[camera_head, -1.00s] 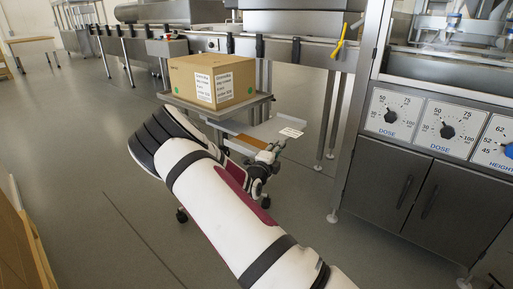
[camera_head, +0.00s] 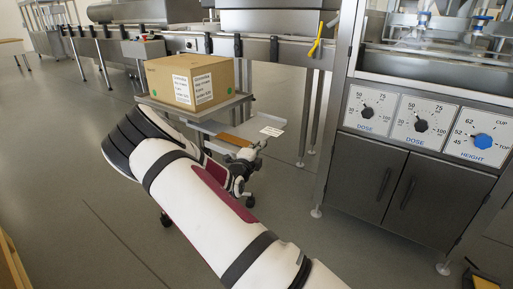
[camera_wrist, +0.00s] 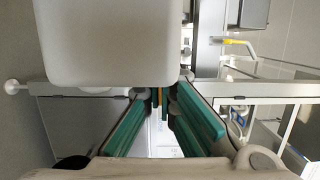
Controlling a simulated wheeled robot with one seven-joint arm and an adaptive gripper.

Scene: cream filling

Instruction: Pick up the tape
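I cannot make out a tape for certain in either view. In the head view, a flat orange-brown piece (camera_head: 232,141) and a white label-like sheet (camera_head: 271,131) lie at the cart's lower shelf (camera_head: 208,126), partly behind my arm. My gripper (camera_head: 248,160) is small and dark there, close to the front right of that shelf. In the wrist view my gripper (camera_wrist: 160,106) shows two green-padded fingers spread apart. I see nothing clamped between them. Thin yellow and green strips show beyond the gap, too small to identify.
A cardboard box (camera_head: 190,80) with white labels sits on the cart's upper tray (camera_head: 205,112). A steel machine with dials (camera_head: 421,126) and grey doors (camera_head: 385,186) stands at right. A conveyor (camera_head: 258,47) runs behind. The floor (camera_head: 75,180) at left is open.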

